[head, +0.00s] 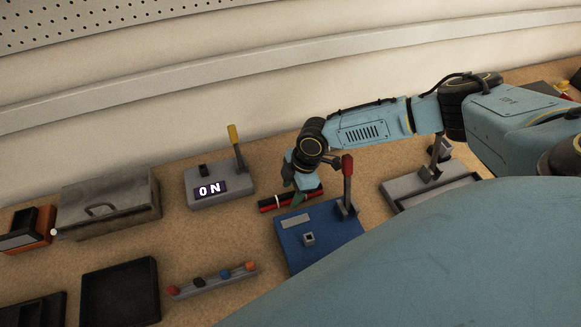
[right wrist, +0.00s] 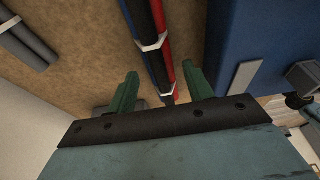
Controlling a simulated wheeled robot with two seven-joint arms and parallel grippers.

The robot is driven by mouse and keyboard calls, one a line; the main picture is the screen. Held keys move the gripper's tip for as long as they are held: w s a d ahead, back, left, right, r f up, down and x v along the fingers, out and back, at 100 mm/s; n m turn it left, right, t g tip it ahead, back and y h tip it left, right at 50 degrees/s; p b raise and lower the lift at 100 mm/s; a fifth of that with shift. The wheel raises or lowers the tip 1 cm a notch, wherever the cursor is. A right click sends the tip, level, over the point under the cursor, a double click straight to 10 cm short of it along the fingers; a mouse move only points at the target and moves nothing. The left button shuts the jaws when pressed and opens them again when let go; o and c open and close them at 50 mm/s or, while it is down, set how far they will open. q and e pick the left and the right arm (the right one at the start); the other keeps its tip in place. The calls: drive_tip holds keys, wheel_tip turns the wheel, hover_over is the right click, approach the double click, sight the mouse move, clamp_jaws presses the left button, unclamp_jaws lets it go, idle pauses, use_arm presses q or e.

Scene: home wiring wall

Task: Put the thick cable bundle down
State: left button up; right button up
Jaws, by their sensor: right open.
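The thick cable bundle (head: 283,203) has red, black and blue strands with white ties. It appears to lie on the wooden worktop just behind the blue board in the head view. In the right wrist view the bundle (right wrist: 150,40) runs down from the top edge toward the space between the fingers. My right gripper (head: 294,196) is at the bundle, and its green fingers also show in the right wrist view (right wrist: 162,88). The fingers are apart, one on each side of the bundle's line, with gaps beside it. My left gripper is not in view.
A blue board (head: 318,240) with a red-handled lever (head: 347,180) stands close to the right gripper. A grey switch box (head: 218,190) reading ON is to the left.

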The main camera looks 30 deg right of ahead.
drive_tip(key=shift+f, duration=0.1)
drive_tip(key=shift+c, duration=0.2)
clamp_jaws()
